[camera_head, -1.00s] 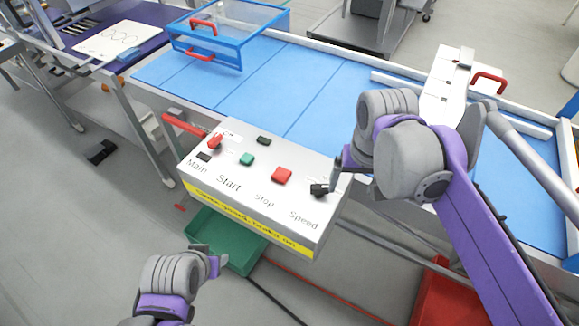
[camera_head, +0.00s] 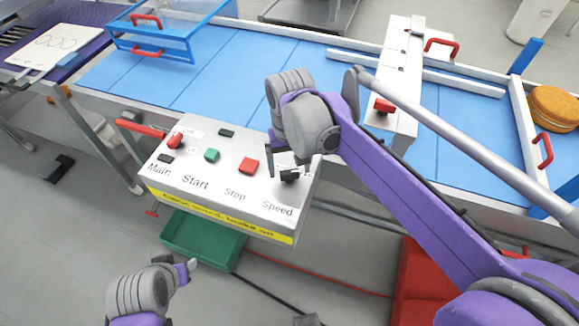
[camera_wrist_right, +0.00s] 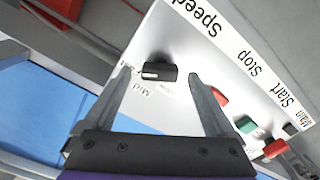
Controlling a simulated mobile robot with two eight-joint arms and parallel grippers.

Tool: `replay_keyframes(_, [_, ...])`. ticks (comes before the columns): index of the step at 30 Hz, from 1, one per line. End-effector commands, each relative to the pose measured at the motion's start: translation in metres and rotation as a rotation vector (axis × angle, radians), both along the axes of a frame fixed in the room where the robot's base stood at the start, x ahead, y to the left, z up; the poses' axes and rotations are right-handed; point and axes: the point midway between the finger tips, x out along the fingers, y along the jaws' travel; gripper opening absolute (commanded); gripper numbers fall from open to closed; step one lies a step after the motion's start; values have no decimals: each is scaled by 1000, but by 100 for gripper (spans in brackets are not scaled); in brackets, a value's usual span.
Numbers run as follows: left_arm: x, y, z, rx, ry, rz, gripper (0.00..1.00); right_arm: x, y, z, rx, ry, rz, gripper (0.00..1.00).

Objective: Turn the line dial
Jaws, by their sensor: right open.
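The line dial is a black knob (camera_head: 289,174) above the "Speed" label on the grey control box (camera_head: 215,195). In the right wrist view the knob (camera_wrist_right: 160,72) lies between the fingertips of my right gripper (camera_wrist_right: 158,76), with visible gaps on both sides. A small "Mid" mark is printed beside it. In the head view my right gripper (camera_head: 284,160) is open at the dial, its fingers partly hidden by the wrist. My left gripper (camera_head: 177,265) is low at the bottom left, away from the box; its opening is unclear.
The red lever (camera_head: 175,141), green button (camera_head: 211,155) and red button (camera_head: 249,166) are left of the dial. The blue conveyor (camera_head: 225,65) runs behind. A white fixture (camera_head: 398,60) stands across it. A green bin (camera_head: 205,238) is below the box.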

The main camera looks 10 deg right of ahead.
Motion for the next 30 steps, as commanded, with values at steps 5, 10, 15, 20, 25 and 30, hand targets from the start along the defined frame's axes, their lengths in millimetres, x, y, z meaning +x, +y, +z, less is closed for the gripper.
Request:
replay_keyframes(5, [0, 0, 0, 0, 0, 0, 50, 0, 0, -6, 0, 0, 0, 90])
replay_keyframes(10, [0, 0, 0, 0, 0, 0, 50, 0, 0, -6, 0, 0, 0, 90])
replay_keyframes(15, [0, 0, 0, 0, 0, 0, 50, 0, 0, -6, 0, 0, 0, 65])
replay_keyframes(20, [0, 0, 0, 0, 0, 0, 50, 0, 0, -6, 0, 0, 0, 36])
replay_keyframes(25, [0, 0, 0, 0, 0, 0, 50, 0, 0, -6, 0, 0, 0, 5])
replay_keyframes(30, [0, 0, 0, 0, 0, 0, 50, 0, 0, -6, 0, 0, 7, 4])
